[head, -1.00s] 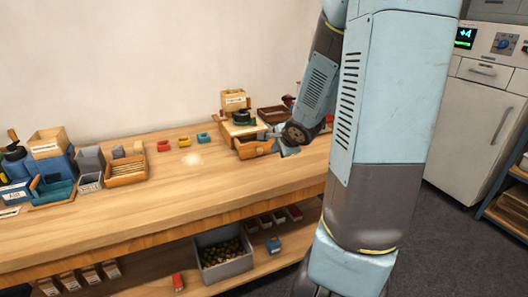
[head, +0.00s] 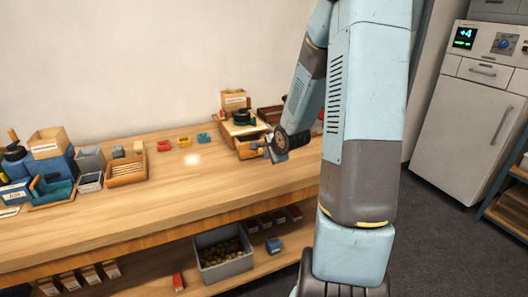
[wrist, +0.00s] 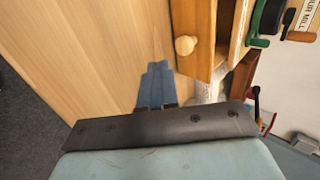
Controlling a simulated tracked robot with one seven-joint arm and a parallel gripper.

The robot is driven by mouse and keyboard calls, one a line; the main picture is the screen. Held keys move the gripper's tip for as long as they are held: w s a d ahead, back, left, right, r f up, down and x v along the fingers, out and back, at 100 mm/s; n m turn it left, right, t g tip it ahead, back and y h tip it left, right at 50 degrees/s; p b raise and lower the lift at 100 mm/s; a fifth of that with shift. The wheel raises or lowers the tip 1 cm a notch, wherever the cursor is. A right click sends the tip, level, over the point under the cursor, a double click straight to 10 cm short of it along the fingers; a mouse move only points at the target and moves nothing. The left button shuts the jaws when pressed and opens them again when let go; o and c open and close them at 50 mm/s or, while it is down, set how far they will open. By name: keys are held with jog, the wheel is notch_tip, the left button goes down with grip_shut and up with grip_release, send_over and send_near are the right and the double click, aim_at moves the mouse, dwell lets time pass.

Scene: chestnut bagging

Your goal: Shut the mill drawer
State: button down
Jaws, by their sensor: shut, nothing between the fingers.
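In the wrist view the drawer front (wrist: 192,20) carries a round pale wooden knob (wrist: 187,45), and a narrow gap shows between the front and the mill body. My gripper (head: 266,151) is shut and empty, just outside the drawer front. Its blue fingertips (wrist: 157,66) are a little below and left of the knob in the wrist view, apparently apart from it. My gripper hides part of the drawer.
The bench top (head: 200,180) is clear in front of the mill. Small red, yellow and blue pieces (head: 184,142) lie to its left. A wooden tray (head: 127,171) and several boxes stand further left. A grey crate (head: 223,263) is on the shelf below.

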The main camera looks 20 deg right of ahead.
jog(key=shift+w+f, duration=0.2)
jog(key=shift+w, duration=0.95)
jog(key=shift+w+f, duration=0.2)
jog(key=shift+w, duration=0.9)
jog(key=w, duration=0.8)
jog(key=shift+w, duration=0.3)
jog(key=shift+w+r, duration=0.15)
jog(key=shift+w, duration=0.25)
jog(key=shift+r, duration=0.1)
